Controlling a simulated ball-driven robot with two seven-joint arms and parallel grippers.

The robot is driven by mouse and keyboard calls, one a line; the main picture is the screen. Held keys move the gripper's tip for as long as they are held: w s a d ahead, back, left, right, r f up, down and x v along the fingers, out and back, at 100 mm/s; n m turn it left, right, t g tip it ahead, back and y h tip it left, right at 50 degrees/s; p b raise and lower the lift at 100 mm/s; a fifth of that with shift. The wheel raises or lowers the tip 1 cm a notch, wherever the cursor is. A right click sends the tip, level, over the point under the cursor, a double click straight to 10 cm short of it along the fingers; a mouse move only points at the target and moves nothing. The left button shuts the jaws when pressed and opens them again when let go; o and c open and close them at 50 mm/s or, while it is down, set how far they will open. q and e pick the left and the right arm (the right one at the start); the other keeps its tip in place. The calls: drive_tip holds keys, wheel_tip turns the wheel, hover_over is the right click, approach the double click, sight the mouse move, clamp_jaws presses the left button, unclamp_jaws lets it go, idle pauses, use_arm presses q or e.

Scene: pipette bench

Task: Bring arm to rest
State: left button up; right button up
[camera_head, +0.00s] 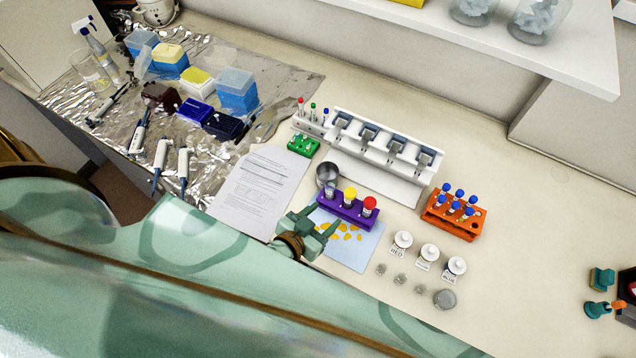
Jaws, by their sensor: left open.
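My left arm comes in from the left and fills the lower left of the head view. My left gripper (322,220) is open, with nothing seen between its fingers. Its fingertips point at the left end of a purple rack (345,213) with several capped tubes. They overlap the rack's near left side in the picture; I cannot tell whether they touch it. The rack stands by a light blue sheet (358,252) with yellow-orange patches. My right gripper is not in view.
Behind stand a white pipette stand (375,160), a metal cup (327,173) and a green rack (303,146). To the right are an orange rack (453,216) and white-capped bottles (428,252). A printed page (258,190) lies left. The bench's right part is mostly clear.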

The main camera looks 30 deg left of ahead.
use_arm(q)
drive_tip(key=shift+s+a+r, duration=0.15)
drive_tip(key=shift+s+r, duration=0.05)
drive_tip(key=shift+s, duration=0.5)
drive_tip(key=s+a+f+g+y+b, duration=0.1)
drive_tip(key=s+a+f+g+b, duration=0.2)
drive_tip(key=s+f+b, duration=0.6)
drive_tip(key=s+a+f+m+g+y+b, duration=0.1)
drive_tip(key=s+a+f+g+b, duration=0.2)
drive_tip(key=s+f+b, duration=0.6)
drive_tip(key=s+a+f+g+b, duration=0.3)
drive_tip(key=s+f+g+b, duration=0.3)
drive_tip(key=f, duration=2.7)
drive_tip(key=s+b, duration=0.3)
drive_tip(key=s, duration=0.2)
drive_tip(key=shift+s+a+f+g+y, duration=0.2)
drive_tip(key=shift+s+f+g+y, duration=0.1)
drive_tip(key=shift+s+y, duration=0.1)
